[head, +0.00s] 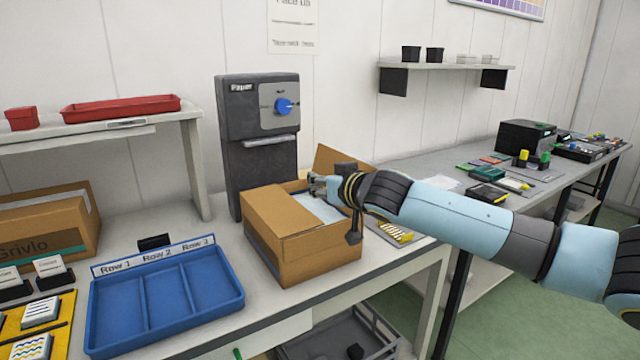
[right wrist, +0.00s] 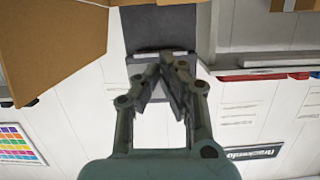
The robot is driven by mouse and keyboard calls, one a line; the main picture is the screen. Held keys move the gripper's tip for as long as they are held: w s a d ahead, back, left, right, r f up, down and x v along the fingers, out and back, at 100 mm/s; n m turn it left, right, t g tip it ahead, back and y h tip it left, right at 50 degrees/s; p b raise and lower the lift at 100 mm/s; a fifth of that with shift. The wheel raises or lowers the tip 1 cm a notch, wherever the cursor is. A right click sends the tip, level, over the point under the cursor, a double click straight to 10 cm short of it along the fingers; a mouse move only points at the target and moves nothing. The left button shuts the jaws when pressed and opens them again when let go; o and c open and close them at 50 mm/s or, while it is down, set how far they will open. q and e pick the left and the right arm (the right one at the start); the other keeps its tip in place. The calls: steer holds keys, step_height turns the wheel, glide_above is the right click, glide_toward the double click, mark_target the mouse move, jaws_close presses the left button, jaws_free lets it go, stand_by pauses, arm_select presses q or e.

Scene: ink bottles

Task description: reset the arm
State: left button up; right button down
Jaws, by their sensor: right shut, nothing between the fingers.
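My right arm (head: 465,215) reaches in from the right edge of the head view. Its right gripper (head: 316,184) is over the open cardboard box (head: 300,238), at the level of the raised flaps. In the right wrist view the fingers of the right gripper (right wrist: 166,68) are shut with nothing between them. Part of the box (right wrist: 55,40) shows there at upper left. Whether the fingertips touch the box or its contents cannot be told. My left gripper is in neither view.
A dark paper dispenser (head: 232,140) stands behind the box. A blue three-row tray (head: 110,318) lies at front left. A red tray (head: 120,108) sits on the raised shelf.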

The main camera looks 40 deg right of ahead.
steer(key=shift+s+a+r, duration=0.1)
steer(key=shift+s+a, duration=0.05)
steer(key=shift+s, duration=0.2)
